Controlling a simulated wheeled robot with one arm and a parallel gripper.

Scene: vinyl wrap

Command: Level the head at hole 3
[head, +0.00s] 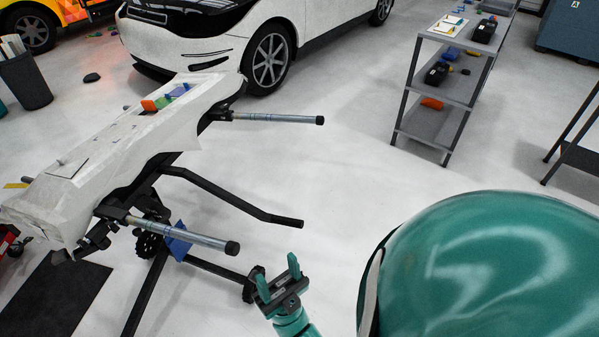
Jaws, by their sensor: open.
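My gripper (279,278) shows at the bottom centre, with its two teal fingers spread apart and nothing between them. It is at the right of the wheeled stand (205,197), apart from it. The stand carries a long white wrapped panel (125,145) at the left. Two grey bars with black end caps stick out from the stand, an upper bar (275,118) and a lower bar (185,231). I cannot make out a numbered hole or tell which part is the head.
A grey shelf rack (435,115) with tools stands at the upper right. A white car (215,45) is at the back. A dark bin (25,80) and a black mat (50,298) are at the left. The middle floor is clear. My large teal body part covers the lower right.

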